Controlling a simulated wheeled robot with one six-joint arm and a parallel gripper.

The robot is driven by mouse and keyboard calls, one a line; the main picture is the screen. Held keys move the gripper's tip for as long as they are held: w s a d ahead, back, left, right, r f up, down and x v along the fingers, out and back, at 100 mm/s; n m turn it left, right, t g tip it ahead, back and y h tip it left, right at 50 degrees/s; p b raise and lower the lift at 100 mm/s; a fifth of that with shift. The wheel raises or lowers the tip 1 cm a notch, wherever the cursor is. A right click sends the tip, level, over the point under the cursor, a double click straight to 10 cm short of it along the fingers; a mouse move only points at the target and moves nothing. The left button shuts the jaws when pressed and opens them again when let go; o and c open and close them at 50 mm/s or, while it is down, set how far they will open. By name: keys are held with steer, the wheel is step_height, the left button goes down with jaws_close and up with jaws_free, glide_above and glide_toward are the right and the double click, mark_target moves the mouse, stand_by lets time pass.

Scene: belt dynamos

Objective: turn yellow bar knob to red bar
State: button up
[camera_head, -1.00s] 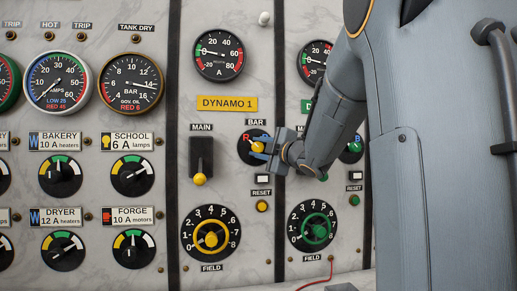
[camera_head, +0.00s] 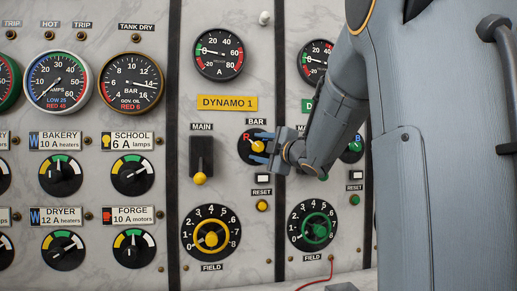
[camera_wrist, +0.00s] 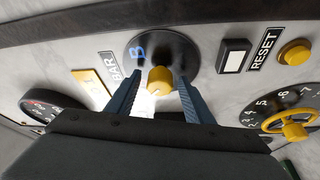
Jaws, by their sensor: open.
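The yellow bar knob (camera_head: 257,147) sits on a round black dial under the BAR label, on the DYNAMO 1 panel. In the head view its pointer seems to lean up and left towards the red R. In the wrist view the knob (camera_wrist: 159,81) shows its rounded end, with a blue B on the dial (camera_wrist: 180,50); the R is hidden there. My gripper (camera_head: 264,148) is open at the knob's right side in the head view. In the wrist view its two blue fingers (camera_wrist: 159,88) stand either side of the knob, with gaps showing.
The MAIN lever (camera_head: 200,160) stands left of the dial. The RESET button (camera_head: 262,206) and yellow FIELD wheel (camera_head: 211,239) are below. A green-knobbed panel (camera_head: 318,231) is to the right, partly behind my arm.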

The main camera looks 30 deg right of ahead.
steer(key=s+b, duration=0.1)
steer(key=s, duration=0.6)
steer(key=shift+s+d+f, duration=0.2)
steer(key=shift+d+f, duration=0.15)
steer(key=shift+d, duration=0.05)
